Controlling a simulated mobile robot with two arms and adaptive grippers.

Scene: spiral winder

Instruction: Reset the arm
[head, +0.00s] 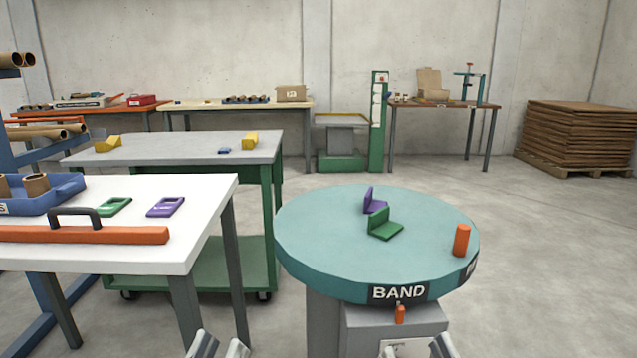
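A round teal turntable (330,245) stands in front of me, right of centre. Its rim carries a dark "BAND" label (399,292) and part of another label at the right. A small orange handle (400,314) sticks up just below "BAND", over a grey box (425,320). An upright orange peg (461,240) stands near the top's right edge. A purple angled piece (370,200) and a green one (384,225) are on the top. Only the fingertips of my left gripper (221,347) and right gripper (415,350) show, apart, at the bottom edge, touching nothing visible.
A white table (205,215) at left holds an orange bar with a dark handle (85,235), green and purple frames (165,207) and a blue tray (62,195). A grey-topped green cart (200,150) stands behind. Stacked brown sheets (580,135) are far right. Floor right is clear.

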